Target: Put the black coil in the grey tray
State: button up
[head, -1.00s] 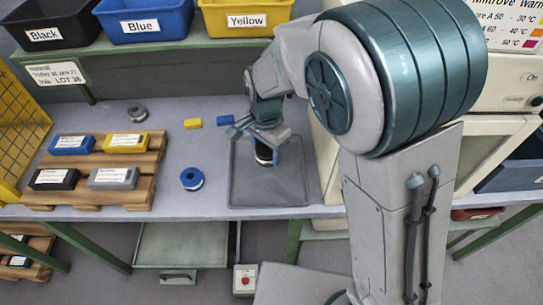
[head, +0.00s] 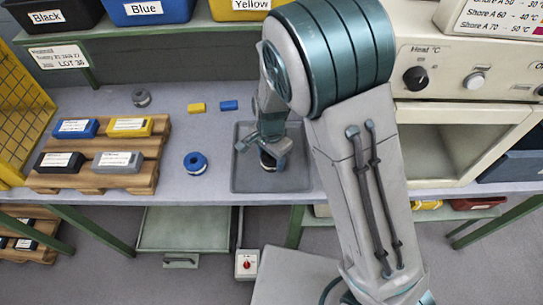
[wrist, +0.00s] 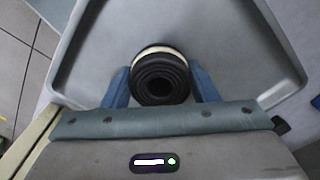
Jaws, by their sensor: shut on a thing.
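The black coil (wrist: 160,76) is a round black spool with a pale band, seen from above in the wrist view between the two blue fingers of my gripper (wrist: 162,88). My gripper is shut on it. In the head view the black coil (head: 267,160) shows low under my gripper (head: 268,150), partly hidden by it. The grey tray (head: 242,179) lies on the bench, and the coil is over its inside, within its rim. The tray (wrist: 265,85) also surrounds the coil in the wrist view. I cannot tell whether the coil touches the tray floor.
A blue coil (head: 195,163) stands left of the tray and a grey coil (head: 141,98) farther back. A wooden pallet (head: 92,183) holds several labelled boxes. A cream machine (head: 455,120) stands right of my arm.

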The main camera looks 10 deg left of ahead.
jog(key=shift+f, duration=0.2)
jog(key=o, duration=1)
jog(key=shift+r, duration=0.15)
notch_tip(320, 180, up, 12)
jog(key=shift+r, duration=0.1)
